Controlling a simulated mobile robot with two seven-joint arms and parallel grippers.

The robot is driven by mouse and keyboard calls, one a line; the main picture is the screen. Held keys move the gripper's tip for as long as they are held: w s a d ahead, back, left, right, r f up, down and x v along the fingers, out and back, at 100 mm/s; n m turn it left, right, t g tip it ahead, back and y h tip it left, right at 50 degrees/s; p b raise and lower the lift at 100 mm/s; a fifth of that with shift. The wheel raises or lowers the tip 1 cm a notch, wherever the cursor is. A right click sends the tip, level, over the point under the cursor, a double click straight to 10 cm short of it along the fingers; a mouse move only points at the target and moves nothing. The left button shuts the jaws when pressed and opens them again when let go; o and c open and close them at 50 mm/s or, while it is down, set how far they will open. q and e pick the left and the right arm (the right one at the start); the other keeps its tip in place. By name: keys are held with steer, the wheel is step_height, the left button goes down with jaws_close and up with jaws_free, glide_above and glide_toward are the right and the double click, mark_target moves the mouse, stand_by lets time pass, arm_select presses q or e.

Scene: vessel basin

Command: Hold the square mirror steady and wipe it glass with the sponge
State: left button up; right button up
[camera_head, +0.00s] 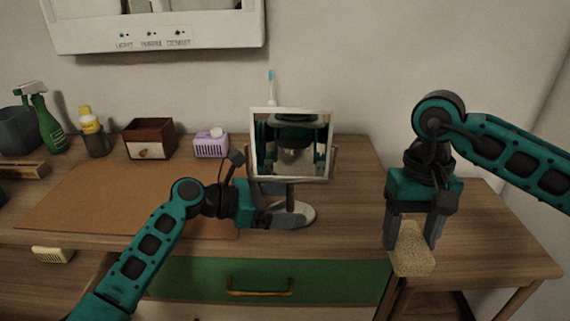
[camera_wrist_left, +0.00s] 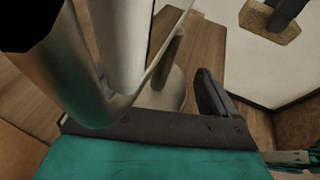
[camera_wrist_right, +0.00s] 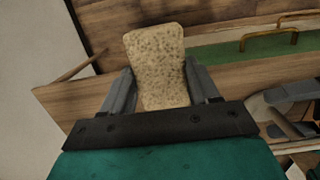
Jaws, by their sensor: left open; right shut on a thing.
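The square mirror (camera_head: 291,146) stands upright on a round-based stand (camera_head: 292,214) near the middle of the table. My left gripper (camera_head: 283,205) is open, low in front of the mirror, with its fingers at the stand's post. In the left wrist view the stand's base (camera_wrist_left: 170,90) shows between the fingers, and I cannot tell whether they touch the post. My right gripper (camera_head: 412,232) is shut on the tan sponge (camera_head: 413,252) and holds it to the right of the mirror, near the table's front edge. The sponge also fills the middle of the right wrist view (camera_wrist_right: 158,68).
A purple box (camera_head: 211,144), a brown drawer box (camera_head: 148,138), a yellow-capped bottle (camera_head: 93,132) and a green spray bottle (camera_head: 43,120) stand at the back left. A toothbrush (camera_head: 271,88) stands behind the mirror. A brown mat (camera_head: 130,195) covers the left tabletop. A green drawer (camera_head: 200,279) is below.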

arm_select(q)
steer(key=c, duration=1.6)
